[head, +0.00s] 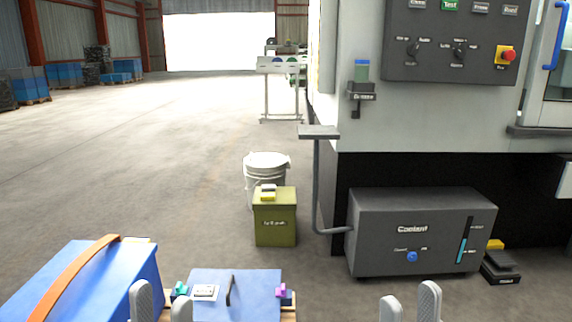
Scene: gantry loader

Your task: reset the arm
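My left gripper (162,304) shows only as two grey fingertips at the bottom edge, left of centre. They stand apart with nothing seen between them. My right gripper (410,305) shows the same way at the bottom edge, right of centre. Its fingertips are also apart and empty, in front of bare floor. The rest of both arms is out of view. The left fingertips overlap, in the picture, the gap between a large blue box (82,284) with an orange strap and a flat blue case (250,292) with a dark handle.
A grey coolant tank (405,240) stands under the machine, whose dark control panel (455,65) has a red stop button. An olive bin (275,220) and white bucket (266,165) stand left of it. Open floor (130,170) lies behind the blue boxes.

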